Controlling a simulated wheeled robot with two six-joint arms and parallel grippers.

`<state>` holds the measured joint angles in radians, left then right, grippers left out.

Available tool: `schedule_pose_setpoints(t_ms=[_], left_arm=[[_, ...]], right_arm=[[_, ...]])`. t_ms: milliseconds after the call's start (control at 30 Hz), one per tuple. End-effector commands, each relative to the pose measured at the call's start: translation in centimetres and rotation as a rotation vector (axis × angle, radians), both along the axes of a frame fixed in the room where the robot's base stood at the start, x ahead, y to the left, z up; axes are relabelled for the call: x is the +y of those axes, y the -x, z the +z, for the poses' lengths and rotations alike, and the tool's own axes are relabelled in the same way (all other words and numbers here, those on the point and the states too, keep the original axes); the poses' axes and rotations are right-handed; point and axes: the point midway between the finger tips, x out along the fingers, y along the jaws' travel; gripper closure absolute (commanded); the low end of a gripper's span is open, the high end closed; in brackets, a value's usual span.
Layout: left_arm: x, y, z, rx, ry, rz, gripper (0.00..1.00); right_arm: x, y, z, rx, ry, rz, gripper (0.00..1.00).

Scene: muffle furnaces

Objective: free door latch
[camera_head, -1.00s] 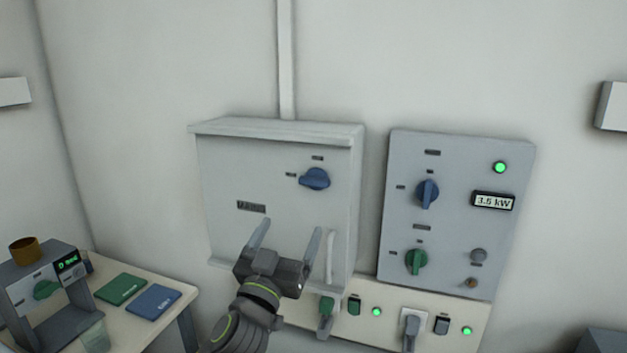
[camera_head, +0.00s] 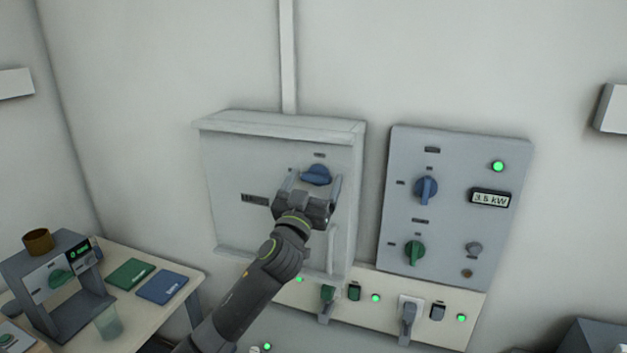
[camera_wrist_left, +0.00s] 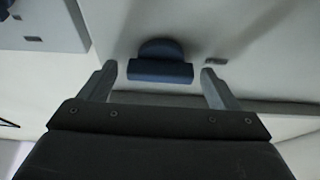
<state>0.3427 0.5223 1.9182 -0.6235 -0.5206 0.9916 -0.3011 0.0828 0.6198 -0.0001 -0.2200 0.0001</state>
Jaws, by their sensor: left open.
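A grey wall cabinet (camera_head: 225,180) has a blue rotary latch knob (camera_head: 316,174) on the upper right of its door. Its handle bar lies about level, beside a small dark label. My left gripper (camera_head: 311,183) is open just below and in front of the knob, with one finger to each side of it. In the left wrist view the knob (camera_wrist_left: 160,66) shows between and beyond the two open fingertips (camera_wrist_left: 160,80), apart from both. A pale vertical door handle (camera_head: 331,250) is low on the right of the door.
A grey panel (camera_head: 455,235) with a blue knob, a green knob and a 3.5 kW display is to the right. A socket strip (camera_head: 385,280) with plugs runs below. A table (camera_head: 185,275) at left holds a small device (camera_head: 55,280) and two booklets.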

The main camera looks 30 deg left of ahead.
Motion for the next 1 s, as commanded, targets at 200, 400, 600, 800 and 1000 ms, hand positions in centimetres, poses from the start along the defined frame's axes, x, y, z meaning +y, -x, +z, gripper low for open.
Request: schedule_pose_setpoints(t_ms=[200, 400, 600, 800, 1000], left_arm=[[-0.01, 0.01, -0.02, 0.0, 0.0, 0.0, 0.22], [-0.01, 0.02, -0.02, 0.0, 0.0, 0.0, 0.48], [-0.01, 0.03, -0.02, 0.0, -0.001, -0.001, 0.61], [0.04, 0.04, 0.02, 0.009, -0.034, 0.001, 0.61], [0.1, 0.05, 0.17, 0.033, -0.136, 0.002, 0.61]], right_arm=[[0.18, -0.07, -0.04, -0.001, -0.002, -0.001, 0.64], [0.42, -0.14, -0.06, -0.002, -0.005, -0.001, 0.64], [0.46, -0.15, -0.05, -0.002, -0.006, -0.001, 0.64], [0.44, -0.17, 0.15, -0.002, -0.005, -0.001, 0.64], [0.43, -0.17, 0.7, -0.002, -0.005, -0.001, 0.64]])
